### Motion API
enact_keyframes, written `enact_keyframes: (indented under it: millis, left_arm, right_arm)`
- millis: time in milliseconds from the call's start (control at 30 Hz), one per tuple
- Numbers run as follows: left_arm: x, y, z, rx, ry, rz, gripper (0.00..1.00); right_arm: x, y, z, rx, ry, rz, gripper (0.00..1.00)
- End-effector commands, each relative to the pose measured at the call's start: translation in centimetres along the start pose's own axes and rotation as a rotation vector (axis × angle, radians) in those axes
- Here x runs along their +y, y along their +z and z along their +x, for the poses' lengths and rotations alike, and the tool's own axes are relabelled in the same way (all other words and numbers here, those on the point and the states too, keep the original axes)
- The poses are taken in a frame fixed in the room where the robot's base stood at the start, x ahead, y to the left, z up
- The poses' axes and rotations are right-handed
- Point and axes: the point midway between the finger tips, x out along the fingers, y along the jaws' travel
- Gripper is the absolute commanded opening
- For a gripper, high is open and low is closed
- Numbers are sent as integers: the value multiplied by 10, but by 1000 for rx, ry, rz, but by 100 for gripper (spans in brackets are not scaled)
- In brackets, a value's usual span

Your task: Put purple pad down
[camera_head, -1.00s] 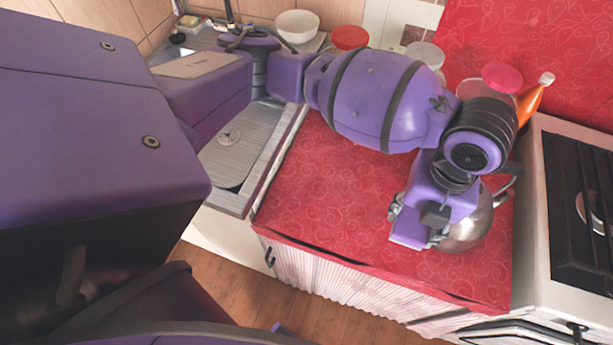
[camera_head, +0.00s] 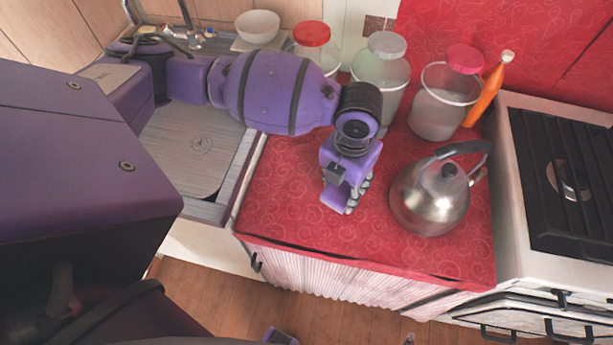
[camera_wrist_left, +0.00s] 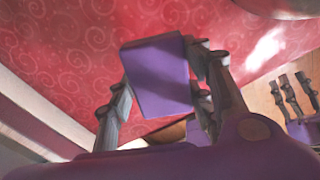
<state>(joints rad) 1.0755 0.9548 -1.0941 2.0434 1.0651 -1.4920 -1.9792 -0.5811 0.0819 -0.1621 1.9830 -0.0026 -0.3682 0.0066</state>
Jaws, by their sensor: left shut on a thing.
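The purple pad (camera_wrist_left: 160,77) is a small flat rectangular block between the fingers of my left gripper (camera_wrist_left: 167,85) in the left wrist view. In the head view my left gripper (camera_head: 352,192) is shut on the pad (camera_head: 337,200), above the red counter (camera_head: 285,215) and left of the kettle. I cannot tell whether the pad touches the cloth. My right gripper (camera_wrist_left: 290,95) shows only in part at the right edge of the left wrist view, low over the floor; I cannot tell its opening.
A steel kettle (camera_head: 430,200) stands right of my left gripper. Behind are lidded jars (camera_head: 382,75) and an orange bottle (camera_head: 484,95). A stove (camera_head: 560,180) is on the right, a sink drainboard (camera_head: 185,150) on the left. The counter's front-left part is clear.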

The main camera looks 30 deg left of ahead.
Motion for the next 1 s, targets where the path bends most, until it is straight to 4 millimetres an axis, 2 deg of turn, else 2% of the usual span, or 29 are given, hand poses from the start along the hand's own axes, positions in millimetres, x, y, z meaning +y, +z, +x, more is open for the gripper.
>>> enact_keyframes:
  millis: [233,433,833,867,1000]
  left_arm:
    - [12,3,14,-2,1,-2,14]
    - [12,3,42,-3,1,1,14]
    - [12,4,46,-6,1,1,14]
    - [12,5,46,-6,1,1,51]
    - [12,5,45,-7,1,2,66]
  right_arm:
    - [0,0,0,0,0,-1,40]
    - [1,3,1,-3,2,-1,40]
    - [1,0,2,5,3,1,40]
    - [1,-1,2,6,3,2,40]
    - [0,-2,2,7,3,3,40]
